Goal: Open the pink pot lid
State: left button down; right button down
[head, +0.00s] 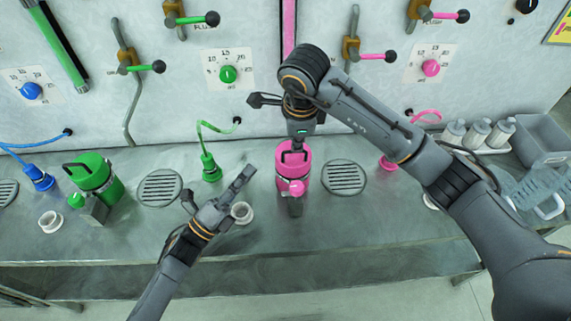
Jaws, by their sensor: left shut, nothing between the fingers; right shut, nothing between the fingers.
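The pink pot (284,184) stands upright on the steel counter, near the middle of the head view. Its pink lid (285,151) is on top, with a dark handle on it and a round pink knob (296,187) low on the pot's front. My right gripper (297,140) comes down from above and is shut with nothing in it, right over the lid. It hides part of the lid, and I cannot tell whether it touches the handle. My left gripper (245,174) is shut and empty, left of the pot and apart from it.
A green pot (93,171) stands at the left. Round drain grates (344,177) flank the pink pot. A white ring-like cup (242,213) is close by my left gripper. White bottles (478,133) and a grey bin (541,136) stand at the right. The panel wall rises behind.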

aim_at(294, 158)
jog(key=shift+f, duration=0.1)
pick_arm(q)
jog(key=s+d+f, duration=0.3)
jog(key=s, duration=0.1)
jog(key=w+d+r+g, duration=0.1)
jog(key=w+d+r, duration=0.2)
jog(key=w+d, duration=0.3)
jog(key=shift+m, duration=0.3)
jog(key=shift+d, duration=0.1)
